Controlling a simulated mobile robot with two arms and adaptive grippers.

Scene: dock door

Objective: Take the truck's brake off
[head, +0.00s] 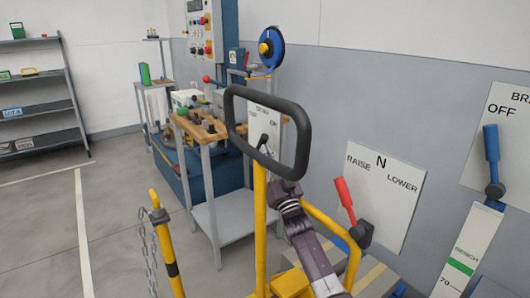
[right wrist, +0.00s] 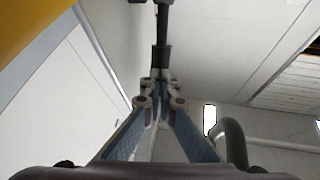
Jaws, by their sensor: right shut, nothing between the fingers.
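The truck is yellow with a black loop handle (head: 303,130) on its mast. Inside the loop is a small white plate (head: 257,122) with lettering too small to read surely, and a small dark lever (head: 263,143) in front of it. My right gripper (head: 274,166) comes up from below to the loop's lower bar, its fingertips partly hidden. In the right wrist view my fingers (right wrist: 160,85) are shut and empty, with a dark rod (right wrist: 162,45) just beyond their tips. I cannot tell if they touch. My left gripper is not in view.
A wall plate with RAISE, N and LOWER (head: 390,190) has a red lever (head: 345,197). Right of it, a blue lever (head: 491,158) stands by a partly cut-off plate reading OFF. A workbench (head: 205,135) stands behind the truck. A yellow post (head: 166,240) with a chain stands left; floor there is clear.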

